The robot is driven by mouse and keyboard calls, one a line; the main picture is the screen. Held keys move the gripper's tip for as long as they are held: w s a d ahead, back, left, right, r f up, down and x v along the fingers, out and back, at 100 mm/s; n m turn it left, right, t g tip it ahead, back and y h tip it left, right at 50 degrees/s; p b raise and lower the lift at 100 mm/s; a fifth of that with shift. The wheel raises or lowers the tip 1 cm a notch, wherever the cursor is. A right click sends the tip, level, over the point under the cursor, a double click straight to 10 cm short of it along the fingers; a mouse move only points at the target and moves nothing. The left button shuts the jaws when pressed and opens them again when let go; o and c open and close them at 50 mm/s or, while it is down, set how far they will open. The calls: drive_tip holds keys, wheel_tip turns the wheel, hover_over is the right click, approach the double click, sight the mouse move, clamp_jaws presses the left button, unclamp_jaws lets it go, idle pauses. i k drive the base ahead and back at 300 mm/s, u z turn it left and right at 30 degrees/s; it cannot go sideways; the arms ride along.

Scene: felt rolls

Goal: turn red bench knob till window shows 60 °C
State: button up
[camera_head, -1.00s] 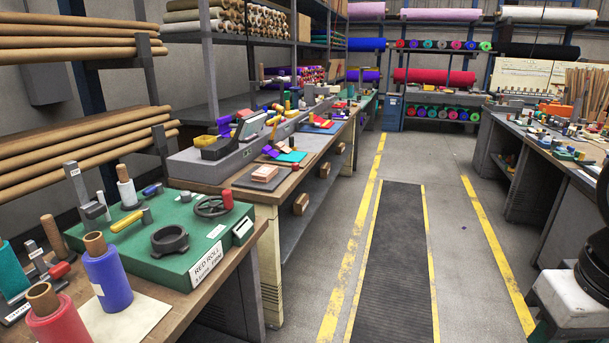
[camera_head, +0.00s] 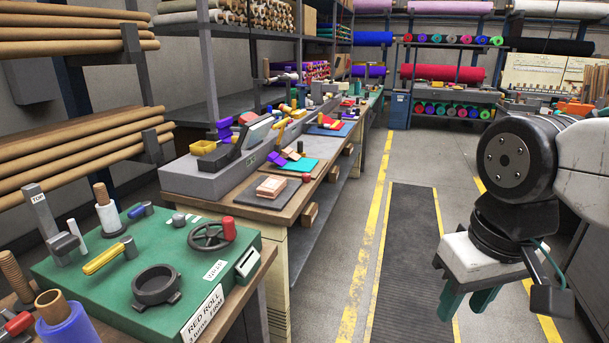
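A green bench box (camera_head: 130,285) stands at the lower left. On its top is a dark handwheel (camera_head: 207,238) with an upright red knob (camera_head: 229,229) at its right rim. A small pale-framed window (camera_head: 247,262) is on the box's right side; its reading is too small to make out. A front label (camera_head: 203,315) reads "RED ROLL" with smaller text about turns. My gripper (camera_head: 468,301) hangs over the aisle at the right, well away from the knob, teal fingers pointing down. The fingers are apart with nothing seen between them.
A black ring (camera_head: 157,286), a yellow-handled lever (camera_head: 104,258) and a white spool (camera_head: 106,212) are on or beside the box. A blue roll (camera_head: 67,325) stands at the front left. A cluttered grey bench unit (camera_head: 190,181) stands behind. The aisle mat (camera_head: 405,260) is clear.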

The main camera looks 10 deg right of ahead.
sight(306, 176)
drive_tip(key=z, duration=1.8)
drive_tip(key=i, duration=1.7)
drive_tip(key=u, duration=2.8)
